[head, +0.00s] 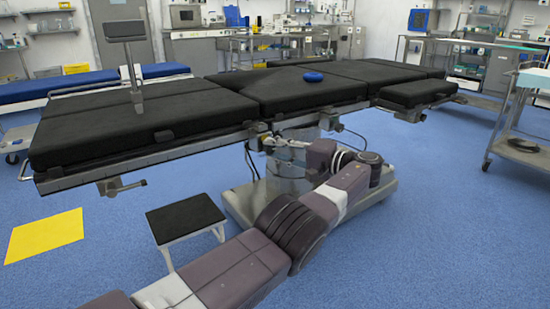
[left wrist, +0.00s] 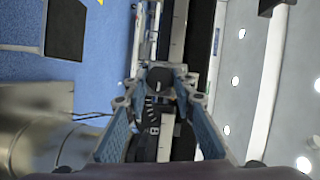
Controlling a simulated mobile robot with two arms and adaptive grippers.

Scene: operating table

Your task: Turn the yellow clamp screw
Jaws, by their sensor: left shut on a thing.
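My left gripper (head: 263,139) is at the near side rail of the black-padded operating table (head: 195,103), just below the pads. In the left wrist view, its two blue-padded fingers (left wrist: 162,88) close in on a small dark rounded part at the rail, which I take to be the clamp screw (left wrist: 160,77). The gripper is shut on it. Its yellow colour does not show clearly in either view, and the fingers hide part of it in the head view. My right gripper is out of view.
A screen (head: 124,31) stands on a post at left. Another clamp (head: 120,186) hangs from the left rail. A black-topped step stool (head: 184,217) and a yellow floor mat (head: 45,235) are on the blue floor.

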